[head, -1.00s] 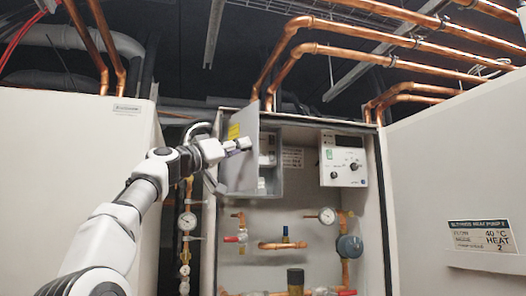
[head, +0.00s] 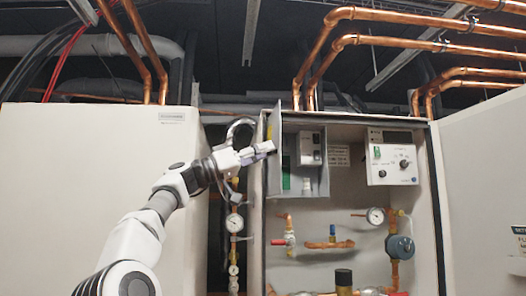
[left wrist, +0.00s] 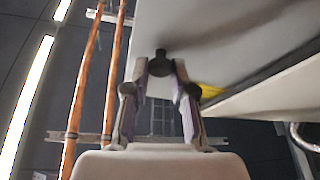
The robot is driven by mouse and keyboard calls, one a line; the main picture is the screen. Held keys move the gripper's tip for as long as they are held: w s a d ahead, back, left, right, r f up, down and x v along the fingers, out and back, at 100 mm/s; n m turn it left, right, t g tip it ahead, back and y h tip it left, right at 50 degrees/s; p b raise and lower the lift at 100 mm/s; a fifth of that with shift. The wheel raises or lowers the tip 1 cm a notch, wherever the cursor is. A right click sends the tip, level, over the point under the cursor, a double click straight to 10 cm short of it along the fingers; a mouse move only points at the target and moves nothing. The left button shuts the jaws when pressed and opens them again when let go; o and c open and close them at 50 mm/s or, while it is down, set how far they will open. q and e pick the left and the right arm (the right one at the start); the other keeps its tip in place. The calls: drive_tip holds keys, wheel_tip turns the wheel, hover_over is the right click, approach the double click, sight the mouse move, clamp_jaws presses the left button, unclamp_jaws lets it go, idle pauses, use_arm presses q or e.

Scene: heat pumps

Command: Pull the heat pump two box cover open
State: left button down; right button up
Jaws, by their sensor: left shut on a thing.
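The heat pump two box cover (head: 275,122) is a grey panel seen nearly edge-on in the head view, swung out to the left of its small grey box (head: 318,186). The box interior shows, with a switch unit and a green part inside. My left gripper (head: 266,148) is at the cover. In the left wrist view, my left gripper (left wrist: 161,72) is shut on a dark round knob (left wrist: 161,56) on the cover's face (left wrist: 225,30). My right gripper is in neither view.
The box sits inside an open white cabinet (head: 345,225) with gauges, valves and a control unit (head: 392,158). A closed white cabinet (head: 75,200) stands left, and a large white panel (head: 490,180) right. Copper pipes (head: 400,15) run overhead.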

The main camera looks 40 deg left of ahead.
use_arm(q)
drive_tip(key=c, duration=1)
unclamp_jaws()
drive_tip(key=shift+w+d+f, duration=0.1)
drive_tip(key=shift+w+f, duration=0.05)
drive_tip(key=shift+w, duration=0.05)
drive_tip(key=shift+o, duration=0.2)
drive_tip(key=v, duration=0.7)
drive_tip(key=shift+s, duration=0.2)
drive_tip(key=shift+f, duration=0.1)
